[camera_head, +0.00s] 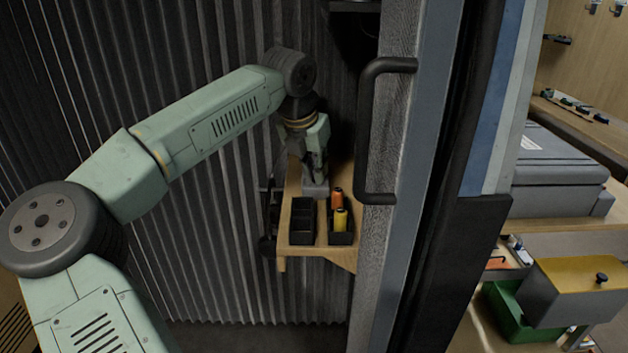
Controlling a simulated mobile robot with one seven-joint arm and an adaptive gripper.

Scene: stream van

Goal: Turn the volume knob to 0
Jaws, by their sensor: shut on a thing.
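My gripper (317,172) is at the end of my green arm, pointing down at a small grey device (316,190) on the wooden shelf. Its fingers are closed at the top of this device. The volume knob is hidden between or behind the fingers, so its setting and markings cannot be read. The gripper is small and dark in this view.
In front of the device on the shelf (300,252) stand an empty black tray (302,238) and a black tray (341,239) with orange and yellow spools. A door post with a black handle (368,130) is close on the right. Corrugated wall lies behind.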

